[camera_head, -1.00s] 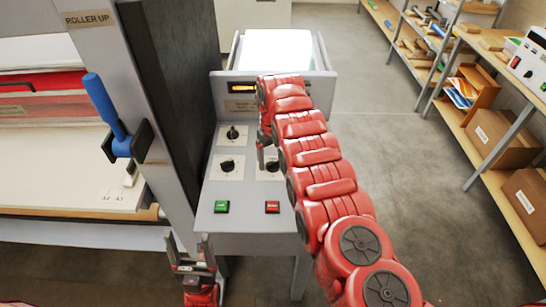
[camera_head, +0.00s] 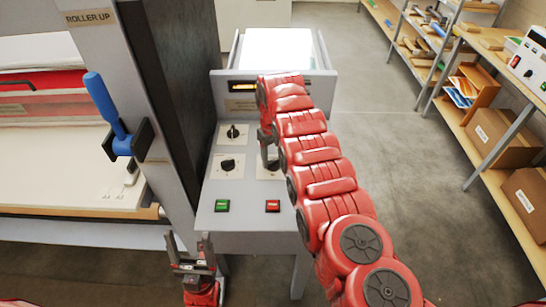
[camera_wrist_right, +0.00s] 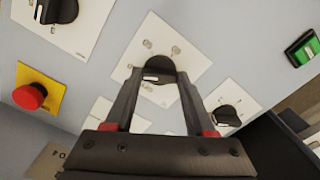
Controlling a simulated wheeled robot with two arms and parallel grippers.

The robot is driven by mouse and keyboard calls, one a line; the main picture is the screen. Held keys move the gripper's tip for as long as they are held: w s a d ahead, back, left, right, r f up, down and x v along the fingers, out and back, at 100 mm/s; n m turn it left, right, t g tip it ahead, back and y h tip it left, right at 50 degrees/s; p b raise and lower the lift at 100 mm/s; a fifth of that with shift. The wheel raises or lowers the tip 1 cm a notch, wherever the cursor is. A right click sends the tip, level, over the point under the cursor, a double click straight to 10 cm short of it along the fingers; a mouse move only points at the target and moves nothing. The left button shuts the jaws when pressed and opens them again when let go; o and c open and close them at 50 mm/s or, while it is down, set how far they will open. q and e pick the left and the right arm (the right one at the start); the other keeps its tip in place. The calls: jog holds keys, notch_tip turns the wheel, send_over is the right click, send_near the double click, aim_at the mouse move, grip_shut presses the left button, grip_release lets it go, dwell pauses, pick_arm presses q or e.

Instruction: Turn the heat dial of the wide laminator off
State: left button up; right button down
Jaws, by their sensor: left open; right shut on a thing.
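The wide laminator's grey control panel (camera_head: 240,187) carries black dials on white plates. My right gripper (camera_wrist_right: 153,80) is shut on one black dial (camera_wrist_right: 157,68), with a finger on each side of its knob. In the head view the right gripper (camera_head: 267,155) reaches down onto the panel's right-hand dial, which the red arm partly hides. The plate's lettering is too small to read. An upper dial (camera_head: 233,132) and a lower left dial (camera_head: 227,165) stand free. My left gripper (camera_head: 190,254) is open and empty, low in front of the machine, left of the panel.
A green button (camera_head: 222,206) and a red button (camera_head: 272,206) sit on the panel's near edge. A red mushroom button (camera_wrist_right: 31,96) and another dial (camera_wrist_right: 57,10) show in the wrist view. A blue lever (camera_head: 105,105) is at left. Floor at right is clear before shelves (camera_head: 500,100).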

jog(key=shift+n, duration=1.5)
jog(key=n+b, duration=0.4)
jog(key=b, duration=0.1)
jog(key=shift+w+f+n, duration=0.1)
jog(key=shift+f+n, duration=0.1)
jog(key=shift+n, duration=0.1)
jog(key=shift+r+n+b, duration=0.1)
jog(key=shift+n+b, duration=0.3)
jog(key=shift+n, duration=0.4)
jog(key=shift+r+n, duration=0.15)
jog(key=shift+n, duration=1.05)
jog(key=shift+c, duration=1.2)
grip_release()
